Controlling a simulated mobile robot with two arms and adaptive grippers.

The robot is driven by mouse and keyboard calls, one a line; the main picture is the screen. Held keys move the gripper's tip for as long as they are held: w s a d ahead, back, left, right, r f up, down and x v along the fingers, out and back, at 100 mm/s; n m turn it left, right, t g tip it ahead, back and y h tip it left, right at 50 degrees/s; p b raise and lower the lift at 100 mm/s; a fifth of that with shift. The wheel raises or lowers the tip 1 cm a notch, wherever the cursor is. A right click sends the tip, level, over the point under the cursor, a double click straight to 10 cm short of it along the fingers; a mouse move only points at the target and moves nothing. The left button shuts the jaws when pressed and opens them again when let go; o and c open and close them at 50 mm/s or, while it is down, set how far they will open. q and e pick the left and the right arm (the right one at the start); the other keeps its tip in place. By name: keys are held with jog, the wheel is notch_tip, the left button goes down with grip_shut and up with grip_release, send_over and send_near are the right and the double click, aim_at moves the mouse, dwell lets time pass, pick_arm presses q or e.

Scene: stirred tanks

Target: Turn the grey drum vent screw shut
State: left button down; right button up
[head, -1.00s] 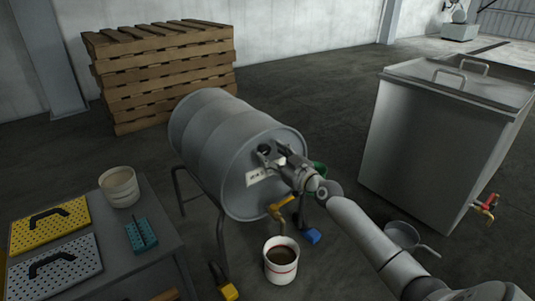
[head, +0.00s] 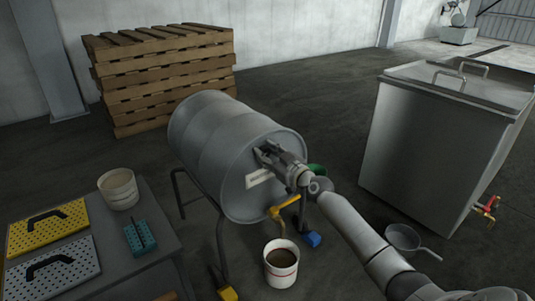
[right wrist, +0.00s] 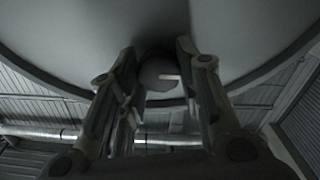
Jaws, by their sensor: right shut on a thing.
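The grey drum (head: 215,135) lies on its side on a dark stand, its round end turned toward me. My right gripper (head: 264,155) is at the upper part of that end, its fingers hiding the vent screw in the head view. In the right wrist view the round grey vent screw (right wrist: 158,72), with a pale mark on it, sits between the two fingers of the right gripper (right wrist: 156,62). The gripper is shut on it. The screw's exact turn cannot be told. My left gripper is out of view.
A yellow-handled tap (head: 283,208) is low on the drum end, above a white bucket (head: 281,275) of brown liquid. A steel tank (head: 425,150) stands at right. A side table (head: 150,235) at left holds a tub (head: 119,188) and trays. Pallets (head: 160,75) stand behind.

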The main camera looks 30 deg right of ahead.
jog(key=shift+m, duration=0.5)
jog(key=shift+c, duration=0.4)
jog(key=m, duration=0.3)
jog(key=shift+b, duration=0.3)
jog(key=m, duration=0.4)
jog(key=shift+d, duration=0.15)
jog(key=m, duration=0.5)
jog(key=m+p, duration=0.1)
jog(key=m, duration=0.3)
jog(key=shift+d+f+m+p, duration=0.1)
jog(key=shift+m+p, duration=0.25)
jog(key=shift+m, duration=0.35)
jog(key=o, duration=1)
